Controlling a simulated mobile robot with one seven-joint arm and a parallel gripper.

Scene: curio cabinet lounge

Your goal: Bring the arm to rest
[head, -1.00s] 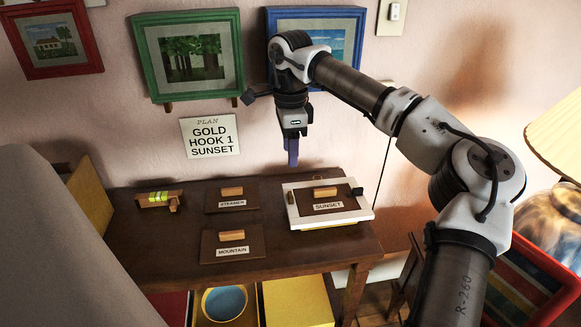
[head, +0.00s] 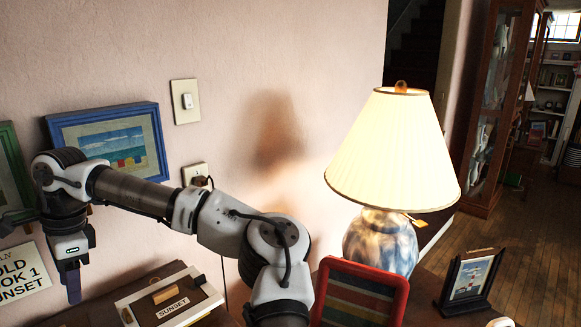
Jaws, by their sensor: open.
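My arm reaches up and to the left in the head view, bent at the elbow, with my gripper (head: 73,285) pointing down at the far left. The gripper hangs above and to the left of the white frame (head: 127,312) with the SUNSET plaque (head: 175,304) on the dark wooden table. My gripper touches nothing that I can see. The fingers show side-on as one purple tip, and nothing is held.
A lit lamp (head: 393,150) stands right of my arm, with a red-framed striped panel (head: 360,292) before it and a small standing picture frame (head: 470,284) to its right. A blue-framed beach picture (head: 113,148) hangs behind my arm. Open wooden floor (head: 520,225) lies at the right.

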